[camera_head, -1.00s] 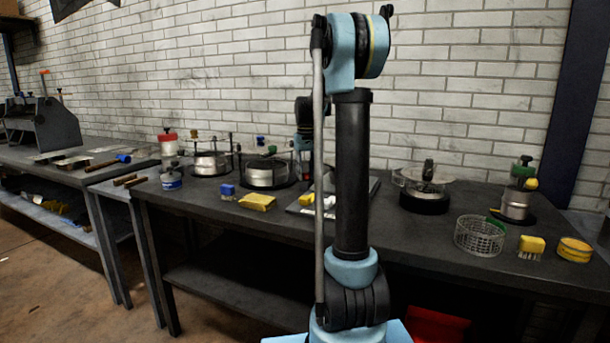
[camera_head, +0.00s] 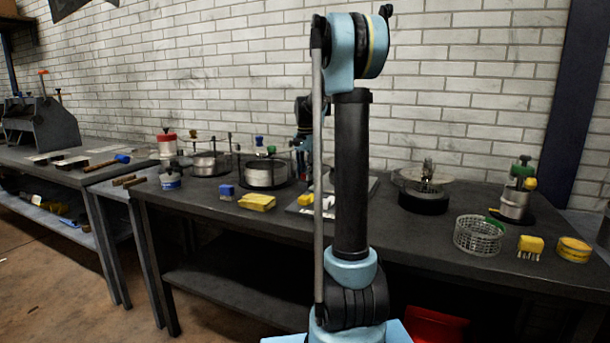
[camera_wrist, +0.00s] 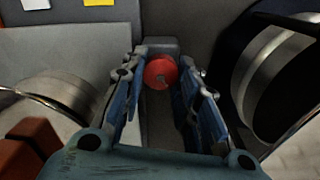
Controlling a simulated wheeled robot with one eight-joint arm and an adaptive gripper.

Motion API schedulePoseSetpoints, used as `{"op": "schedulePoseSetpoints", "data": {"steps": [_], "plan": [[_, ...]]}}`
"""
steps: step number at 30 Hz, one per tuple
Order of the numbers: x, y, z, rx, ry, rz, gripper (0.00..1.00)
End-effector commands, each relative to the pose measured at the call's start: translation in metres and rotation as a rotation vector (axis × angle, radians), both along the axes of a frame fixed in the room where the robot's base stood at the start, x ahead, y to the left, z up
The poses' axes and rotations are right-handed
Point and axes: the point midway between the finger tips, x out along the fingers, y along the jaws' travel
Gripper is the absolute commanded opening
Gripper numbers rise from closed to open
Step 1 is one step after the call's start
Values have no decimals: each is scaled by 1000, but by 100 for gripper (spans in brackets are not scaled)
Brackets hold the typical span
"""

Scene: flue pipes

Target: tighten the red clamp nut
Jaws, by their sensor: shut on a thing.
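The red clamp nut (camera_wrist: 161,71) is a round red knob in front of a grey block, near the middle of the wrist view. My gripper (camera_wrist: 162,80) has its two blue-and-grey fingers on either side of the nut and is shut on it. In the head view my arm's column hides most of the far arm, and neither the nut nor the fingertips can be made out there.
In the wrist view, round metal parts stand close by on the left (camera_wrist: 58,92) and right (camera_wrist: 270,80). In the head view, a yellow sponge (camera_head: 257,202), a blue block (camera_head: 227,191) and a wire basket (camera_head: 479,236) are on the dark bench (camera_head: 400,235).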

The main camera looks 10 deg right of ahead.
Motion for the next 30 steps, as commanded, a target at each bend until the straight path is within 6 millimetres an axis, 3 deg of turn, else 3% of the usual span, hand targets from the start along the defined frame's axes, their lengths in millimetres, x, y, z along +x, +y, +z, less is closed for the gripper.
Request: {"op": "schedulePoseSetpoints", "data": {"steps": [15, 30], "plan": [[0, 1, 0, 2, -3, -423, 5], [0, 1, 0, 3, -2, -572, 5]]}}
